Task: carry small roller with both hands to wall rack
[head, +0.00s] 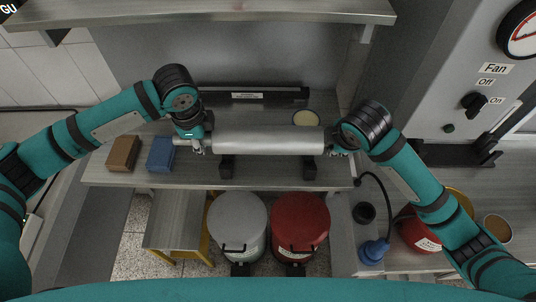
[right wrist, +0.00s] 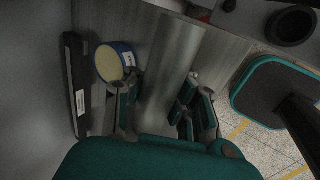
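The small roller (head: 268,140) is a silver cylinder lying level across the middle of the head view, between my two grippers. Two black brackets (head: 227,167) (head: 308,168) show just under its front side; whether it rests on them is unclear. My left gripper (head: 196,145) is at the roller's left end, pointing down; its fingers are too small to judge. My right gripper (right wrist: 160,82) has its fingers spread on both sides of the roller (right wrist: 170,62) in the right wrist view, with a gap visible. A black bar with a white label (head: 270,96) lies behind the roller; I cannot tell whether it is the wall rack.
A brown block (head: 123,153) and a blue block (head: 160,154) sit left on the bench (head: 200,178). A round yellow-topped tin (head: 306,118) stands behind the roller's right end. White (head: 237,222) and red (head: 300,222) bins stand below. A shelf (head: 210,12) hangs above.

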